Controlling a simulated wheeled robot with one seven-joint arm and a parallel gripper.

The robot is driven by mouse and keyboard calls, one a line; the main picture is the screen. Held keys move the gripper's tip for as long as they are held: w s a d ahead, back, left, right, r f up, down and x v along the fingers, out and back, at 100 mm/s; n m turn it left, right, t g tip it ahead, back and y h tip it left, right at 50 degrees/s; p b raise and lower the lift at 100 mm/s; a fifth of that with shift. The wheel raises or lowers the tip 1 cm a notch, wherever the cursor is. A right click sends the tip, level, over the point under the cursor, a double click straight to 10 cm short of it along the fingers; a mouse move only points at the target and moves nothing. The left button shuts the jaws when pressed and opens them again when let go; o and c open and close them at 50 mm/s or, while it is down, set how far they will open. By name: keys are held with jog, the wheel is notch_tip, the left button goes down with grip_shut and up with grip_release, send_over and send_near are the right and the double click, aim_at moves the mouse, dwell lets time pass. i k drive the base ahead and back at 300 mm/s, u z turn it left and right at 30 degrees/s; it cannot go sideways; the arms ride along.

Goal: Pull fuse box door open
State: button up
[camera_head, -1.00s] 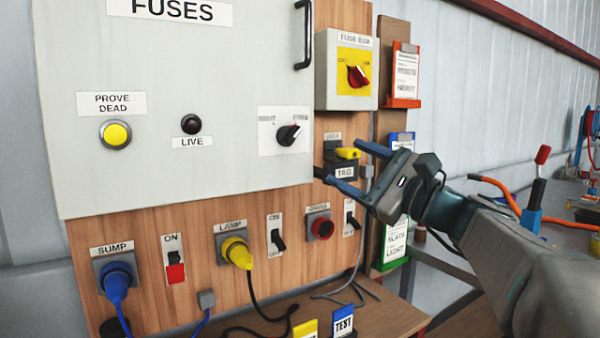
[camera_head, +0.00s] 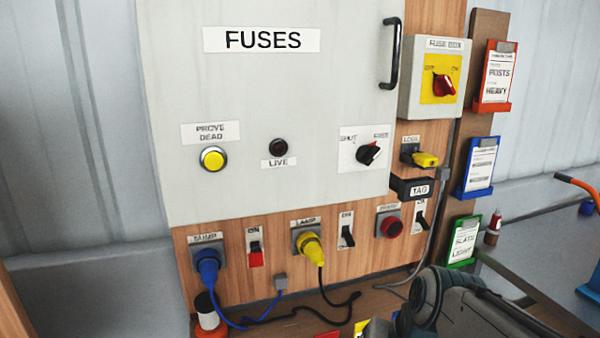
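The fuse box door (camera_head: 262,85) is a large grey panel labelled FUSES, at the upper middle of the head view. It looks shut. Its black vertical handle (camera_head: 391,53) is at the upper right edge. On the door are a yellow PROVE DEAD button (camera_head: 213,158), a dark LIVE lamp (camera_head: 278,147) and a black rotary knob (camera_head: 368,153) on a white plate. My arm shows at the bottom right, well below the handle. My gripper's fingers are not visible, so its state is hidden.
Right of the door is a grey isolator box (camera_head: 431,83) with a red knob on yellow. Below it are a yellow lock (camera_head: 424,159) and a TAG holder (camera_head: 412,190). Blue (camera_head: 207,263) and yellow (camera_head: 310,250) plugs with cables sit below the door. Clipboards hang at right.

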aim_at(288, 92)
jog(key=k, duration=0.5)
jog(key=u, duration=0.9)
jog(key=i, duration=0.95)
jog(key=z, duration=0.95)
